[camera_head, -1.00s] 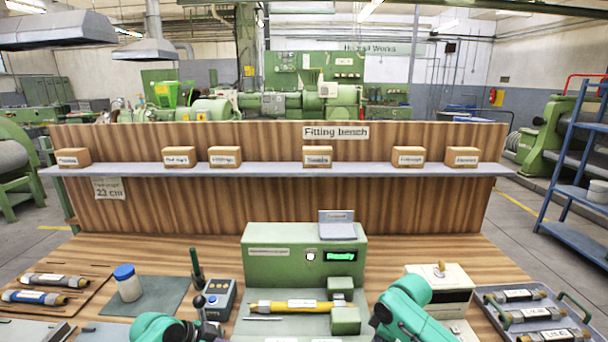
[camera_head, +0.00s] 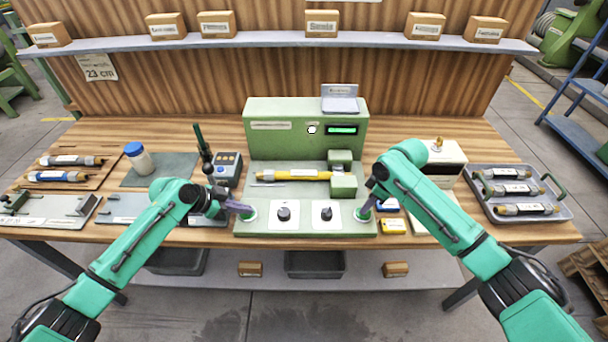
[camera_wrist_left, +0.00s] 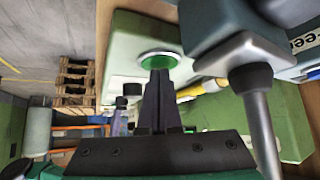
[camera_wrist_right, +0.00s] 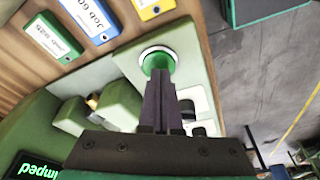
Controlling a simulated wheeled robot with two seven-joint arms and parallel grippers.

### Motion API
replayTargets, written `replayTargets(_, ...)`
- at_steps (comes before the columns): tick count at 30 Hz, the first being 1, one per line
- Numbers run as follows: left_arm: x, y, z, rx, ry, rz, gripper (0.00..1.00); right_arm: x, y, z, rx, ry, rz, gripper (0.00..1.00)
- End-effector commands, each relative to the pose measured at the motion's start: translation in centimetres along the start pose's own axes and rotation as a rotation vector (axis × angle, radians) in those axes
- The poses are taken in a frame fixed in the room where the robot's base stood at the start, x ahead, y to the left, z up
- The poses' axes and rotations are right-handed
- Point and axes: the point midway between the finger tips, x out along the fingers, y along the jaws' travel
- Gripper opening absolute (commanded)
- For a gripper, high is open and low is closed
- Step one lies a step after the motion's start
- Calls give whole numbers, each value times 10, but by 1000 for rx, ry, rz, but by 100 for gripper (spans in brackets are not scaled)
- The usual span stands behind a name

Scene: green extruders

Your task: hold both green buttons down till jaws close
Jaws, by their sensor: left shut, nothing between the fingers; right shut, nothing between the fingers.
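The green machine (camera_head: 262,146) stands mid-bench. Its left green button (camera_head: 250,214) and right green button (camera_head: 362,215) sit at the front corners of its base. My left gripper (camera_head: 247,211) is shut and empty, its tips at the left button; the left wrist view shows them over the green cap (camera_wrist_left: 158,61). My right gripper (camera_head: 364,211) is shut and empty, its tips at the right button, also seen in the right wrist view (camera_wrist_right: 158,60). Two green jaw blocks (camera_head: 343,186) flank a yellow cylinder (camera_head: 305,175). The lit display (camera_wrist_right: 38,168) reads "…mped", its start cut off.
Two black knobs (camera_head: 284,214) sit between the buttons. A blue control box with a lever (camera_head: 227,165) stands close to my left gripper.

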Motion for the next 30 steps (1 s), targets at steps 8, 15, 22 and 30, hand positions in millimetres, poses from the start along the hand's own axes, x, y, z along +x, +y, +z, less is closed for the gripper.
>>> replayTargets(8, 2, 2, 3, -3, -6, 5, 0, -36, 1, -10, 0, 4, 5, 0)
replayTargets(15, 2, 2, 3, -3, -6, 5, 0, -63, 1, -17, 1, 5, 6, 0)
replayTargets(22, 2, 2, 3, -2, -6, 4, 0, -68, 1, -18, 1, 4, 6, 0)
replayTargets(30, -12, 0, -10, 0, -4, 2, 0, -67, 1, -18, 1, 4, 6, 0)
